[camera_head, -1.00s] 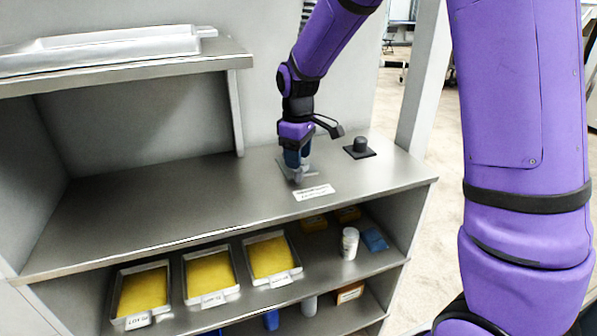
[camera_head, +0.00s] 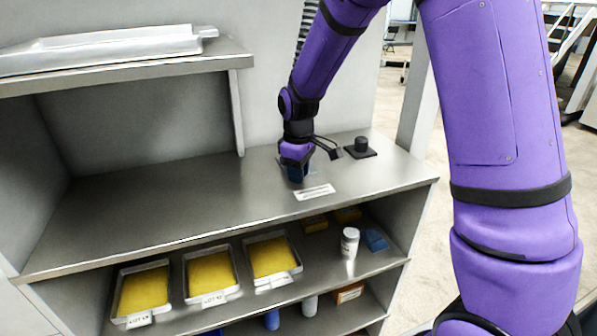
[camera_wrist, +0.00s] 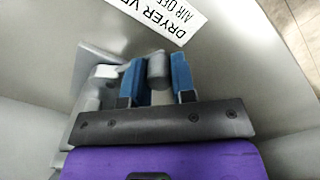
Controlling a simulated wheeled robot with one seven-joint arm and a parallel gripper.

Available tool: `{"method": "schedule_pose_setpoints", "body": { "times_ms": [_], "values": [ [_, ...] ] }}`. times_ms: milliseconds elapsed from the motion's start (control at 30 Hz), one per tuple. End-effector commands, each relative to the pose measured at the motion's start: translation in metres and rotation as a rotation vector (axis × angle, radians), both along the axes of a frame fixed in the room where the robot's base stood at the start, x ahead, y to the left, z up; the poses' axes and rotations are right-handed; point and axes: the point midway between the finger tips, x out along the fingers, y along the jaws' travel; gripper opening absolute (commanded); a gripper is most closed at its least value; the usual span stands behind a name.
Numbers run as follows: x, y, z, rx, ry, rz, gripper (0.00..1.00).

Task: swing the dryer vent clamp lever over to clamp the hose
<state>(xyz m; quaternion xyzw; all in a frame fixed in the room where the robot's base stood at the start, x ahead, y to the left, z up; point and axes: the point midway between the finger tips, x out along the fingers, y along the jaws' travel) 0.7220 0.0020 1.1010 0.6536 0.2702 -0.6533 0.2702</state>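My gripper (camera_head: 296,178) points down at the back right of the steel counter. In the wrist view its two blue fingers (camera_wrist: 158,72) stand on either side of a grey rounded piece (camera_wrist: 157,68), which looks like the lever's handle. A pale grey fixture (camera_wrist: 90,92), likely the clamp body, shows left of the fingers. In the head view my gripper hides the lever and most of its plate. No hose can be made out for certain.
A white label (camera_head: 315,192) lies in front of my gripper; in the wrist view it reads "DRYER VE" and "AIR OFF". A black knob on a square base (camera_head: 361,147) stands to the right. The counter's left side (camera_head: 130,205) is clear. Yellow-filled trays (camera_head: 208,276) sit below.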

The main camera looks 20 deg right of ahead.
Motion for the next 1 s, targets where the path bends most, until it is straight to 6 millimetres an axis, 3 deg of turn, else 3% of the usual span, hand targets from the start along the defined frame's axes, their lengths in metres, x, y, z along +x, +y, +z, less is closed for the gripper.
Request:
{"method": "schedule_pose_setpoints", "body": {
  "times_ms": [467, 1000],
  "values": [
    [-0.003, -0.007, 0.000, 0.000, 0.000, 0.105, 0.00],
    [-0.009, -0.036, 0.000, 0.000, 0.001, 0.573, 0.00]
  ]
}}
